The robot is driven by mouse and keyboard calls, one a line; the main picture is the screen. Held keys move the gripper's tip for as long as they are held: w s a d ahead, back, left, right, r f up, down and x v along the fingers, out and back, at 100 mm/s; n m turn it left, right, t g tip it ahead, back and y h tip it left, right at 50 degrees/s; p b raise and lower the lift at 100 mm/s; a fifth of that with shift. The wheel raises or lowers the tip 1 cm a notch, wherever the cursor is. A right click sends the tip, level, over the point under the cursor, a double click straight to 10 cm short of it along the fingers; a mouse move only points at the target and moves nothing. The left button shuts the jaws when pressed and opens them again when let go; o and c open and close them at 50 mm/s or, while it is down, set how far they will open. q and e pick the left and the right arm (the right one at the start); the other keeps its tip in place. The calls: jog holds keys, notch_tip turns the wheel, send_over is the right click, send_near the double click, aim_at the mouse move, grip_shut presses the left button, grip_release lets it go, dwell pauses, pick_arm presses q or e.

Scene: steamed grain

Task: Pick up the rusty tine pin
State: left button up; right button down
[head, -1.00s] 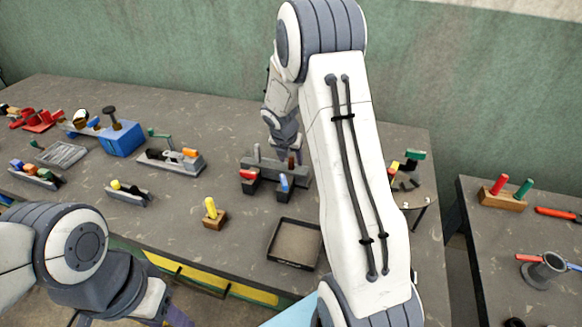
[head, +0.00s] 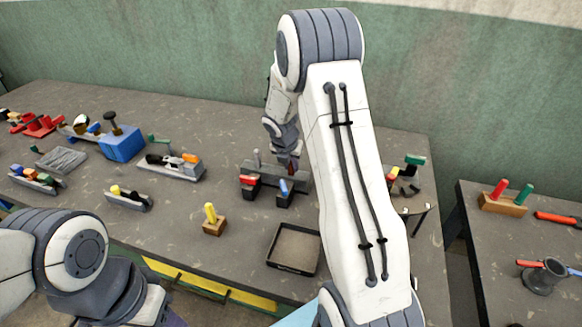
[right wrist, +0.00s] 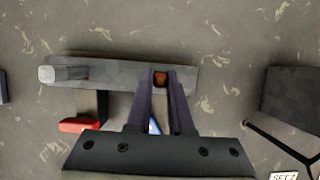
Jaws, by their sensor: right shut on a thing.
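The rusty tine pin (right wrist: 160,78) is a small reddish-brown piece, seen from above at the right part of a grey bar-shaped block (right wrist: 115,72) in the right wrist view. My right gripper (right wrist: 161,84) is shut on it, with one dark finger on each side. In the head view the pin (head: 292,168) shows as a small brown upright at the block, below my right gripper (head: 289,158). Whether its foot is still in the block is hidden. My left gripper is mostly cut off at the bottom edge of the head view.
A grey pin (head: 257,158) stands at the block's left end. Red-topped (head: 249,181) and blue-topped (head: 285,188) pieces sit in front. An empty dark tray (head: 294,250) and a yellow peg on a wooden base (head: 212,215) stand nearer. Bare table lies between them.

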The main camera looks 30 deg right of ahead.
notch_tip(320, 180, up, 8)
jog(key=shift+w+f+p, duration=0.1)
jog(key=shift+p, duration=0.6)
notch_tip(320, 180, up, 20)
jog(key=shift+f, duration=0.15)
